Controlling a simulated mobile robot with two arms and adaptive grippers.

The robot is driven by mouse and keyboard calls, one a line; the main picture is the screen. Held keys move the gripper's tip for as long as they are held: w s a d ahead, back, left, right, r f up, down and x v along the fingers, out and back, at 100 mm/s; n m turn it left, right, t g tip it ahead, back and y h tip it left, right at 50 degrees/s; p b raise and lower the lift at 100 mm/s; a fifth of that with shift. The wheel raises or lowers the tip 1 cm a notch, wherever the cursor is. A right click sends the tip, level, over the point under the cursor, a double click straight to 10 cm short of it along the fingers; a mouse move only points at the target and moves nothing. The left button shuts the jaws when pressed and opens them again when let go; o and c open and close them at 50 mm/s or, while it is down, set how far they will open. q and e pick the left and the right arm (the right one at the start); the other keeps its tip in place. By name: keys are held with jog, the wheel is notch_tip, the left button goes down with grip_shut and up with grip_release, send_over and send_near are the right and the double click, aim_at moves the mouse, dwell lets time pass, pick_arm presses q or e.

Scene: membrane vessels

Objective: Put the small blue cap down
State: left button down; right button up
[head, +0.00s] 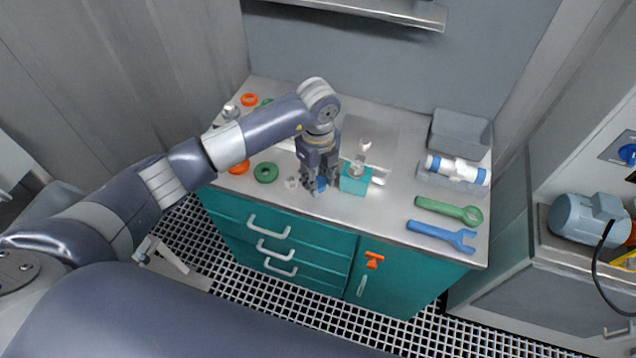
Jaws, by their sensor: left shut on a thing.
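The small blue cap (320,185) is between the fingers of my left gripper (319,184), low over the front part of the worktop (385,225). My left gripper points down and is shut on the cap. I cannot tell whether the cap touches the worktop. A teal block (355,181) with a pale fitting on it is just right of the gripper. My right gripper does not show.
Green (266,172) and orange (239,167) rings lie to the left. A green wrench (448,209), a blue wrench (441,235), a grey bin (460,134) and a white cylinder with blue ends (457,169) are to the right. The front middle is clear.

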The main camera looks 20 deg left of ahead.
pick_arm(q)
notch_tip(320, 180, down, 3)
jog(key=shift+s+p, duration=0.1)
jog(key=shift+p, duration=0.65)
jog(key=shift+f, duration=0.2)
jog(key=shift+f, duration=0.1)
jog(key=shift+f, duration=0.15)
jog(key=c, duration=1.2)
grip_release()
